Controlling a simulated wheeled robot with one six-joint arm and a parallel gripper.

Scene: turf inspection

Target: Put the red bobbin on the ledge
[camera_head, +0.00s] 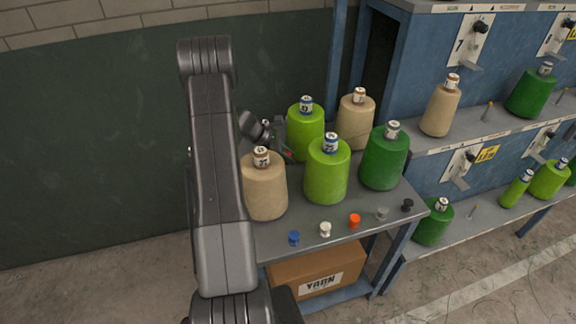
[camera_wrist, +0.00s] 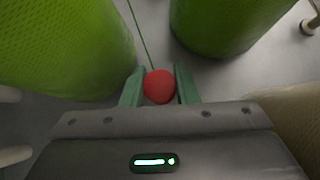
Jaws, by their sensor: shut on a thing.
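My gripper (camera_wrist: 160,88) has its green fingers shut on a small round red thing (camera_wrist: 159,86), which looks like the red bobbin seen end-on. In the head view my gripper (camera_head: 284,150) is behind the beige cone and left of the lime cones, partly hidden, with a bit of red at its tip. I cannot tell whether the red bobbin touches the table. Grey ledges run along the blue rack at the right, an upper one (camera_head: 470,128) and a lower one (camera_head: 478,214). I cannot tell which surface the task calls the ledge.
The grey table (camera_head: 330,218) holds a beige cone (camera_head: 264,188), a lime cone (camera_head: 327,172), a dark green cone (camera_head: 384,160) and others close around my gripper. Small blue, white, orange (camera_head: 354,221), grey and black pieces line its front edge. A yarn carton (camera_head: 318,270) is below.

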